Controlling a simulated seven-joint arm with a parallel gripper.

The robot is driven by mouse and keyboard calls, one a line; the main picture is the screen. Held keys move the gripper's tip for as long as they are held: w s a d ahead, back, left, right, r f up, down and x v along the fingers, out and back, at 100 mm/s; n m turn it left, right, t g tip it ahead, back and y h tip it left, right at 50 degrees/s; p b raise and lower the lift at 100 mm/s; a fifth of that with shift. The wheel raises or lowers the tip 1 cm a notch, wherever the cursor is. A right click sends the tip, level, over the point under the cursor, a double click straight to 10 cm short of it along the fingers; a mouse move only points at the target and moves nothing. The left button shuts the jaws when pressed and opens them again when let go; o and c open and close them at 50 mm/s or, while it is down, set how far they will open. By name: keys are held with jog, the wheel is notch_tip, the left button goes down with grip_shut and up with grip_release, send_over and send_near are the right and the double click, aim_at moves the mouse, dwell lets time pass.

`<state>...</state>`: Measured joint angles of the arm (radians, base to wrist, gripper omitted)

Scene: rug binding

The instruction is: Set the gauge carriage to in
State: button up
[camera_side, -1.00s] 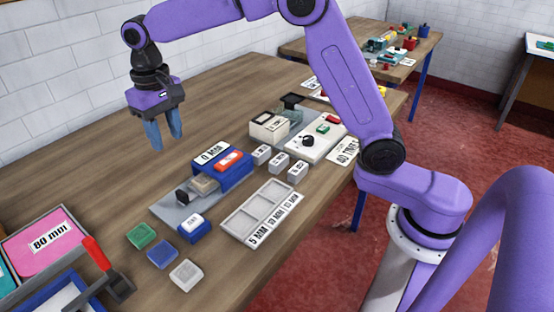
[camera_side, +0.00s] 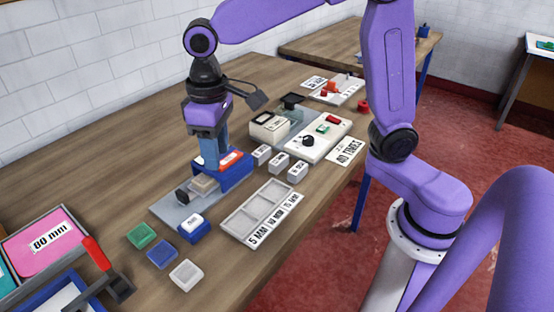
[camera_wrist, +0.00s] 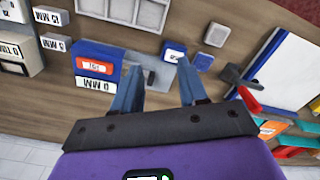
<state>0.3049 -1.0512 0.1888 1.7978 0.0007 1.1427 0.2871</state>
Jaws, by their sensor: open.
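The gauge is a grey plate (camera_side: 172,208) with a blue block (camera_side: 238,174) at its far end, marked "0 MM" with a red label. On the plate is the gauge carriage (camera_side: 204,187), a small beige-grey block beside the blue block, with a dark knob (camera_side: 182,197) at its near end. My gripper (camera_side: 211,166) points down over the carriage's far side, close to the blue block. In the wrist view my gripper (camera_wrist: 158,68) is open, its fingers straddling the plate and knob. The left finger partly hides the carriage. I cannot tell whether the fingers touch anything.
A small blue block (camera_side: 192,229) with a white label stands near the plate's front. Green (camera_side: 141,236), blue (camera_side: 162,254) and white (camera_side: 186,275) pieces lie nearer. A compartment tray (camera_side: 240,224) and several labelled grey blocks (camera_side: 279,163) stand to the right.

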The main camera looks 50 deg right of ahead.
jog(key=s+d+f+n, duration=0.1)
jog(key=s+d+n, duration=0.2)
jog(key=s, duration=0.7)
jog(key=shift+s+d+f+n, duration=0.2)
jog(key=shift+d+n, duration=0.1)
jog(key=shift+d, duration=0.55)
jog(key=m, duration=0.9)
send_over(181, 192)
notch_tip(181, 192, down, 16)
jog(key=shift+f, duration=0.25)
grip_shut()
